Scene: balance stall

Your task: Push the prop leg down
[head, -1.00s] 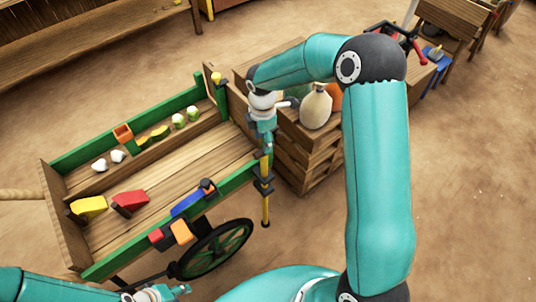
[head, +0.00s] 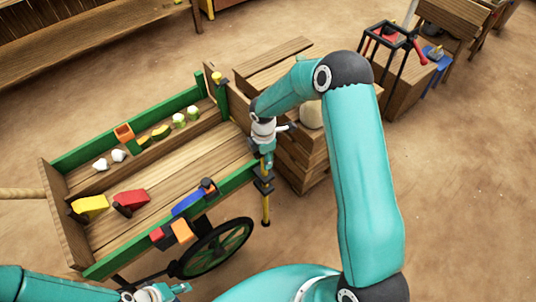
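The prop leg (head: 265,208) is a thin yellow rod with dark fittings at the right front corner of the green-sided wooden cart (head: 170,160). It stands upright, its lower end near the ground. My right gripper (head: 268,163) points down over the top of the leg, at the cart's corner. Its fingers are small and cover the leg's top, so I cannot tell whether they are shut or touch it. My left gripper (head: 180,289) is at the bottom left, in front of the cart and away from the leg. Its finger state is unclear.
The cart holds a yellow block (head: 90,207), a red block (head: 131,200) and several small vegetables. A green wheel (head: 218,250) is beside the leg. Wooden crates (head: 300,165) with a pale jar (head: 311,115) stand right behind my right gripper. Bare ground lies to the right.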

